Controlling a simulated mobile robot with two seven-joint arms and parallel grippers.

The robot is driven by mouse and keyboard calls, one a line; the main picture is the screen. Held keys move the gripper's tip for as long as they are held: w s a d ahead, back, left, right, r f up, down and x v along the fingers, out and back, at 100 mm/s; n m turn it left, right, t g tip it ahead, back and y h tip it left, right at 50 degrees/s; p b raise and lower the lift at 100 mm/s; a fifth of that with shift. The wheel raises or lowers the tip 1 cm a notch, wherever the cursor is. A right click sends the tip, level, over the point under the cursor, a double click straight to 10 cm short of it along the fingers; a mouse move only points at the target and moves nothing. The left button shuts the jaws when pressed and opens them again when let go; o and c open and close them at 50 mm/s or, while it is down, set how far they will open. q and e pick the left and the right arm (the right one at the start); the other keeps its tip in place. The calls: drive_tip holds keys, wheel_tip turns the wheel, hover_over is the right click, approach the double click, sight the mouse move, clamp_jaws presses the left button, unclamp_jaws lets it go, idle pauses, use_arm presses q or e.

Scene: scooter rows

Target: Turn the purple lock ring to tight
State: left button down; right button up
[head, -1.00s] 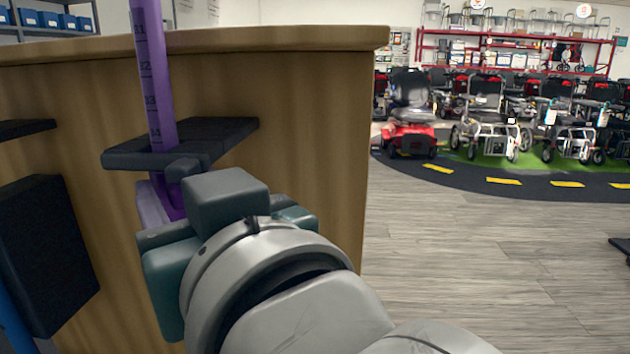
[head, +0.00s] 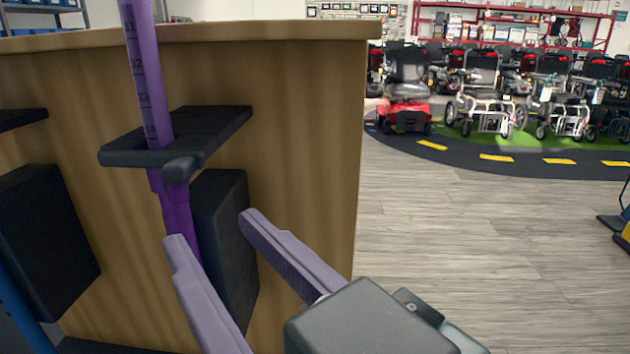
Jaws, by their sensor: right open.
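A purple pole (head: 145,75) with black number marks stands slightly tilted and passes by a black bracket (head: 215,125) on the wooden counter's side. Just under the bracket is a purple collar (head: 156,182), which seems to be the lock ring, partly hidden by the bracket's rounded knob. A darker purple tube (head: 179,215) continues below it. My right gripper (head: 210,228) is open and empty, its two lavender fingers spread below the collar. The left fingertip overlaps the lower tube in the picture; I cannot tell if it touches. The ring's turn marks are not readable. My left gripper is out of view.
A black padded block (head: 222,250) is below the bracket, and another black block (head: 45,230) is at the left. The wooden counter (head: 310,110) ends at a vertical edge. Open grey floor lies right, with scooters (head: 405,90) and wheelchairs behind.

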drive_tip(key=shift+d+f+m+y+b, duration=0.15)
drive_tip(key=shift+d+m+y, duration=0.1)
drive_tip(key=shift+m, duration=0.35)
drive_tip(key=shift+d+f+m+y+b, duration=0.15)
drive_tip(key=shift+d+m, duration=0.05)
drive_tip(key=shift+m, duration=0.4)
drive_tip(key=shift+c, duration=1.4)
drive_tip(key=d+m, duration=0.1)
drive_tip(key=m, duration=0.1)
drive_tip(key=w+d+m+g+y+b, duration=0.1)
drive_tip(key=d+m, duration=0.1)
drive_tip(key=m, duration=0.1)
drive_tip(key=shift+f+g, duration=0.2)
drive_tip(key=shift+g, duration=0.1)
drive_tip(key=c, duration=0.3)
drive_tip(key=d+m, duration=0.1)
drive_tip(key=m, duration=0.1)
drive_tip(key=w+d+m, duration=0.1)
drive_tip(key=m, duration=0.1)
drive_tip(key=d+m, duration=0.2)
drive_tip(key=shift+w+r+m+g+y+b, duration=0.3)
drive_tip(key=shift+w+m+g, duration=0.1)
clamp_jaws()
drive_tip(key=w+a+m, duration=0.1)
drive_tip(key=w+a, duration=0.3)
drive_tip(key=a, duration=0.6)
drive_tip(key=shift+a+r+b, duration=0.15)
drive_tip(key=shift+a+b, duration=0.1)
drive_tip(key=shift+b, duration=0.15)
drive_tip(key=shift+m, duration=0.3)
